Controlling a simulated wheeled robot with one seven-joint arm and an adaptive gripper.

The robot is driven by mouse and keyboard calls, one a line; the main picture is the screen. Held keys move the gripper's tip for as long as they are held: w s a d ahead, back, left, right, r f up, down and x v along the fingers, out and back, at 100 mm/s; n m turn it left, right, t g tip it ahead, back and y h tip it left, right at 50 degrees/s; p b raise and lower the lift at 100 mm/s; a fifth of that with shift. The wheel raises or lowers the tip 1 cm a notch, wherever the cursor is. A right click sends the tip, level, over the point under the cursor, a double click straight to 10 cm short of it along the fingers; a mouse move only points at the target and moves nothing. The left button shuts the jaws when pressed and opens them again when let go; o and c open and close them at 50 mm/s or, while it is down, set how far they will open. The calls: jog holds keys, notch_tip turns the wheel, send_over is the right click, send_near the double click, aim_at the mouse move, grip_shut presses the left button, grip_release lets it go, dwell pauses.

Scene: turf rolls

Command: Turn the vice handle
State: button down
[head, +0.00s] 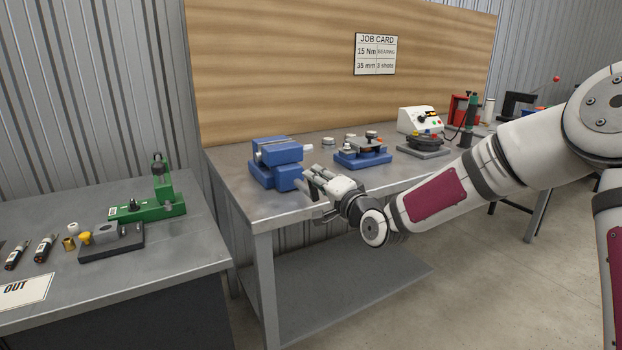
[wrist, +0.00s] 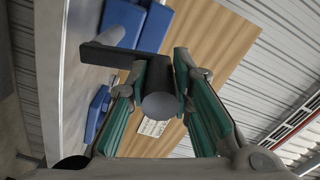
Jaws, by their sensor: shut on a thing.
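The blue vice (head: 274,163) sits at the front left corner of the grey workbench. Part of its blue body (wrist: 153,28) shows at the top of the wrist view. The vice handle (wrist: 160,102) is a dark grey bar with a round end facing the wrist camera. My gripper (head: 313,178) is at the front right side of the vice. In the wrist view its green-padded fingers (wrist: 161,66) are shut on the handle, one on each side. In the head view the handle is mostly hidden by the fingers.
A wooden backboard (head: 300,70) rises behind. A lower table (head: 150,262) at left holds a green tool (head: 150,208).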

jog(key=shift+w+d+f+m+p, duration=0.15)
jog(key=shift+w+d+m+p, duration=0.45)
jog(key=shift+m, duration=0.85)
jog(key=shift+w+d+f+m+p, duration=0.15)
jog(key=shift+w+d+m, duration=0.25)
jog(key=shift+d+m, duration=0.75)
jog(key=shift+w+d+f+m+p, duration=0.1)
jog(key=shift+w+d+m+p, duration=0.35)
jog(key=shift+m, duration=1.25)
jog(key=shift+w+d+f, duration=0.1)
jog(key=c, duration=1.4)
grip_release()
jog(key=v, duration=1.2)
